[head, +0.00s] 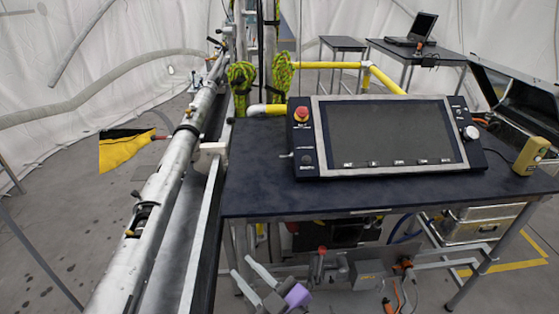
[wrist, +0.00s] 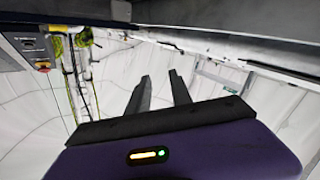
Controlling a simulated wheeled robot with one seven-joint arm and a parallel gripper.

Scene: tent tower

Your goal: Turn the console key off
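The console (head: 388,135) is a dark panel with a large blank screen, lying tilted on a dark table (head: 262,180). Its left strip carries a red emergency button (head: 301,113) and, lower down, a small round switch (head: 307,158) that may be the key; its position is too small to tell. A small light piece juts from the console's left edge. My gripper (head: 252,275) is low in front of the table, below its top and well apart from the console. Its two fingers stand apart with nothing between them, as the wrist view (wrist: 161,85) also shows. The console's corner (wrist: 25,45) shows at the wrist view's upper left.
A long metal tube (head: 165,195) on a rail runs along the table's left side. A yellow handheld box (head: 530,156) sits at the table's right end. Pipes and a grey box (head: 368,274) lie under the table. A laptop (head: 415,30) stands behind.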

